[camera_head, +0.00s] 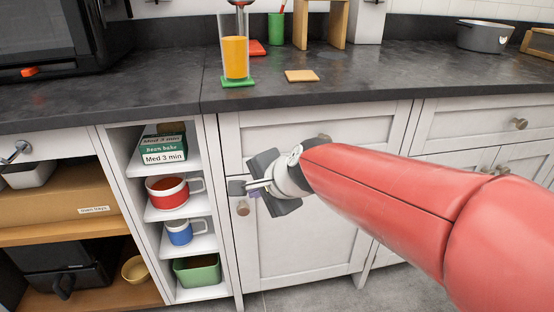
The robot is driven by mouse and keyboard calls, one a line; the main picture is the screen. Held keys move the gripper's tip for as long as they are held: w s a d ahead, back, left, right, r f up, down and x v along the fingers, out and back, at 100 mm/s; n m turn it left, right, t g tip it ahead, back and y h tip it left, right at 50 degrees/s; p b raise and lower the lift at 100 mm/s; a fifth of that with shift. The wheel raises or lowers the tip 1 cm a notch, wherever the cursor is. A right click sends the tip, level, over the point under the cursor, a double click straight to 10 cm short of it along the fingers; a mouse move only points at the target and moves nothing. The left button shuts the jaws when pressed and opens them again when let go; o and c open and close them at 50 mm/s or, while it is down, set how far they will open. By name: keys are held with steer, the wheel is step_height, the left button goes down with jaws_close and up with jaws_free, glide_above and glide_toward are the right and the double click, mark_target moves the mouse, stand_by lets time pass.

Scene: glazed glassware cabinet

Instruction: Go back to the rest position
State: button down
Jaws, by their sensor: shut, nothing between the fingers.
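My gripper (240,188) is at the end of my red arm, which reaches in from the lower right. It is in front of the white cabinet door (290,240), below the countertop, near the left edge of that door. Its fingers are shut and hold nothing. A round door knob (243,208) shows just below the fingertips; I cannot tell whether they touch it. My arm hides part of the cabinet fronts behind it.
On the dark countertop (380,85) stand a glass of orange liquid (235,58) on a green coaster (238,82), a wooden square (300,76) and a grey pot (484,37). Open shelves at left hold a red mug (166,193), a blue mug (179,232) and a green container (197,271).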

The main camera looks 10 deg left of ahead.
steer(key=s+d+f+n+h, duration=0.1)
steer(key=s+d, duration=0.4)
steer(key=d, duration=0.5)
steer(key=s+d+f+n+h, duration=0.2)
steer(key=s+d+n+h, duration=0.2)
steer(key=d, duration=0.6)
steer(key=s+d+f+n+h, duration=0.1)
steer(key=s+d, duration=0.4)
steer(key=d, duration=0.5)
steer(key=shift+s+d+f+n+h, duration=0.2)
steer(key=shift+s+n+h, duration=0.2)
steer(key=shift+n+h, duration=0.35)
